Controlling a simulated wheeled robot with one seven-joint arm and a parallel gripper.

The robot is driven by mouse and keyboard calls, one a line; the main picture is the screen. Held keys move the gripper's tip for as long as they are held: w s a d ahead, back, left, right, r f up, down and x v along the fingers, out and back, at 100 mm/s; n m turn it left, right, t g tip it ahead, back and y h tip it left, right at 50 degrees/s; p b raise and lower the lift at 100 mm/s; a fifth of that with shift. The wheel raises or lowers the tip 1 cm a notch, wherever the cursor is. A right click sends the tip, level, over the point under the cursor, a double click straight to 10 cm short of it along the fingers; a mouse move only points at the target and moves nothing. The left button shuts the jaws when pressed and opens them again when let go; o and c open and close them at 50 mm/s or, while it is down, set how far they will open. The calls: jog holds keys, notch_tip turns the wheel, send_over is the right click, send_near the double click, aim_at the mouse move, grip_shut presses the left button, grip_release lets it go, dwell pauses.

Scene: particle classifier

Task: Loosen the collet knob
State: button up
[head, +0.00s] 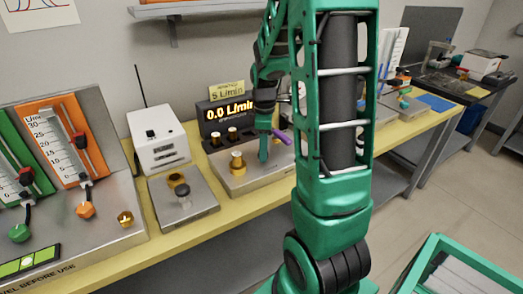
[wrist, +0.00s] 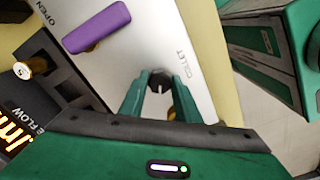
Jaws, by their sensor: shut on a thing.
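The collet knob (wrist: 160,77) is small, round and dark with a pale mark, on a silver panel beside the printed word COLLET in the wrist view. My gripper (wrist: 160,86) has its two green fingers on either side of the knob, shut on it. In the head view my gripper (head: 264,152) points down at the metal instrument box (head: 240,182), and its green fingers and arm hide the knob there.
A purple lever (wrist: 97,27) lies by the word OPEN, close to my gripper; it also shows in the head view (head: 282,136). A display (head: 227,113) reads 0.0 L/min. A brass fitting (head: 237,162) stands left of my fingers. A white box (head: 160,145) stands further left.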

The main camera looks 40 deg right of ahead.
jog(key=shift+w+d+r+n, duration=0.1)
jog(key=shift+w+n, duration=0.05)
jog(key=shift+n, duration=0.95)
jog(key=shift+w+r+n, duration=0.1)
jog(key=shift+w+n, duration=0.05)
jog(key=shift+n, duration=0.95)
jog(key=o, duration=1)
jog(key=shift+f, duration=0.1)
jog(key=shift+o, duration=0.2)
jog(key=shift+s, duration=0.1)
notch_tip(320, 180, up, 11)
jog(key=shift+f, duration=0.2)
